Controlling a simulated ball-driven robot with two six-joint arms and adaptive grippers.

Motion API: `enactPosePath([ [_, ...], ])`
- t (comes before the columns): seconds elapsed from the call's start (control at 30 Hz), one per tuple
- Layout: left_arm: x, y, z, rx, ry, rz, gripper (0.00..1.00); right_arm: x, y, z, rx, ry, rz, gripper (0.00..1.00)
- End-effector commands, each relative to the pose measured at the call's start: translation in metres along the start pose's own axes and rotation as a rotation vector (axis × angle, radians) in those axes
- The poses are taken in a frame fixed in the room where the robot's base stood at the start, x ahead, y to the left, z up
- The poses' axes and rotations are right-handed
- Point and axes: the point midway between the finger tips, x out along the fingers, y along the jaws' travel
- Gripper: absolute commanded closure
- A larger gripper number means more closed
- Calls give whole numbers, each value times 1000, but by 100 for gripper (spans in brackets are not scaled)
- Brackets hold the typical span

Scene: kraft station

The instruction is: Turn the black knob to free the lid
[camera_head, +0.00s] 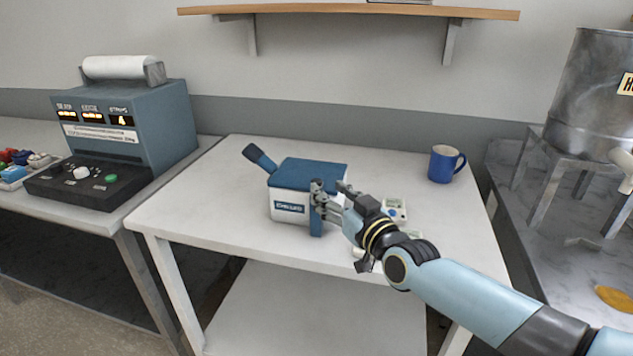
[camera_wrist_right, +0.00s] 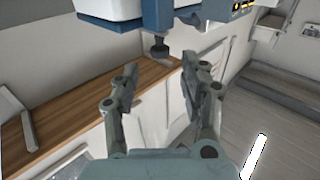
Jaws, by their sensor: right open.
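A white box (camera_head: 283,195) with a blue lid (camera_head: 308,171) stands on the white table. The lid lies shut on it. A blue handle (camera_head: 258,156) sticks up at its left. A blue upright part (camera_head: 317,224) shows at its right front. My right gripper (camera_head: 328,199) is at the box's right side, covering part of it. The black knob is hidden in the head view. In the right wrist view, the black knob (camera_wrist_right: 159,48) shows ahead, between and just beyond the open, empty fingers (camera_wrist_right: 165,78), apparently untouched. My left gripper is not seen.
A blue mug (camera_head: 442,165) stands at the right back of the table (camera_head: 190,215). Small pale items (camera_head: 396,209) lie partly behind my right arm. A blue-grey machine (camera_head: 150,120) is on the left bench, and a metal drum (camera_head: 590,95) at right. The table's left front is clear.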

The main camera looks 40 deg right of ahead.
Motion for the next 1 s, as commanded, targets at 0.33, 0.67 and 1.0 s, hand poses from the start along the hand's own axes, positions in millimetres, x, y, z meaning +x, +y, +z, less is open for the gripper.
enactPosePath([
  [0.33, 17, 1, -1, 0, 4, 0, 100, 54, 0, 2, 1, -1, 0, 56],
  [0.67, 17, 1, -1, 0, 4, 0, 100, 60, 0, 1, 0, -3, -1, 56],
  [1.0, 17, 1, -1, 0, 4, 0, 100, 59, 0, 1, 0, -2, -1, 96],
])
